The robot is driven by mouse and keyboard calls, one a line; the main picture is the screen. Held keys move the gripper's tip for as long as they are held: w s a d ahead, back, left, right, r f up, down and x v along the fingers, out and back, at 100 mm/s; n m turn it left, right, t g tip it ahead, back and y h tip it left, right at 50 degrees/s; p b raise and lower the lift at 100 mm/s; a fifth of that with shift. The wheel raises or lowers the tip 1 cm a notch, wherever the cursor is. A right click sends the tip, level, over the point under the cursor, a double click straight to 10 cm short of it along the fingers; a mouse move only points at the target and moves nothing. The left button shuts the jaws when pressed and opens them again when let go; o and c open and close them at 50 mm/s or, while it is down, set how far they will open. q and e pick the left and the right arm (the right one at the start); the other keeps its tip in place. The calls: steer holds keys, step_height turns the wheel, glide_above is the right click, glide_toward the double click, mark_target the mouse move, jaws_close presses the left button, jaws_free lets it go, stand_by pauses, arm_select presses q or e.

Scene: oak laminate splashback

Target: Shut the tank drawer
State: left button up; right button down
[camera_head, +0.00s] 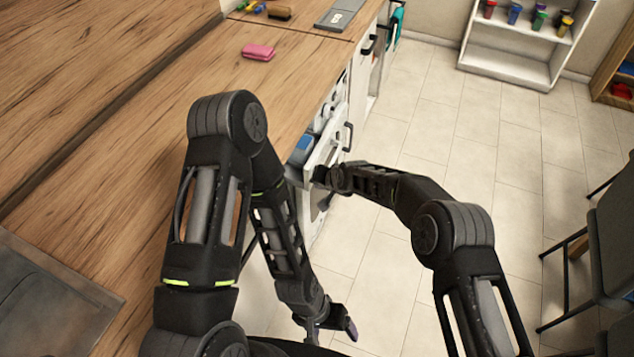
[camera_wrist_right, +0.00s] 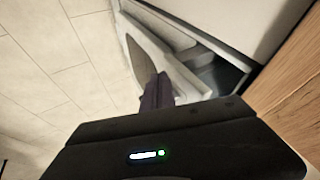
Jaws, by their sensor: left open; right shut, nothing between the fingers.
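The tank drawer (camera_head: 320,153) stands out from the white front under the wooden counter, so it is partly open. In the right wrist view the pale drawer (camera_wrist_right: 178,68) is seen close up, with a dark gap beside it. My right gripper (camera_head: 319,175) is shut and empty at the outer face of the drawer front. Its closed fingers also show in the right wrist view (camera_wrist_right: 157,90), at or very near the pale panel; I cannot tell whether they touch. My left gripper (camera_head: 331,327) is open and empty, low over the floor, away from the drawer.
The wooden counter (camera_head: 150,130) carries a pink object (camera_head: 258,52) and a grey panel at the back. Black handles (camera_head: 348,136) stick out from the fronts beyond the drawer. A grey chair (camera_head: 612,235) stands at the right. The tiled floor (camera_head: 450,130) between is clear.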

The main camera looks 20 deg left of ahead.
steer(key=shift+a, duration=0.7)
steer(key=shift+a, duration=0.1)
steer(key=a, duration=0.3)
steer(key=shift+a, duration=0.4)
steer(key=shift+d, duration=0.2)
steer(key=shift+d, duration=0.5)
glide_toward(308, 180)
steer(key=d, duration=0.3)
steer(key=shift+s+r, duration=0.1)
steer(key=shift+r, duration=0.1)
stand_by(0.9)
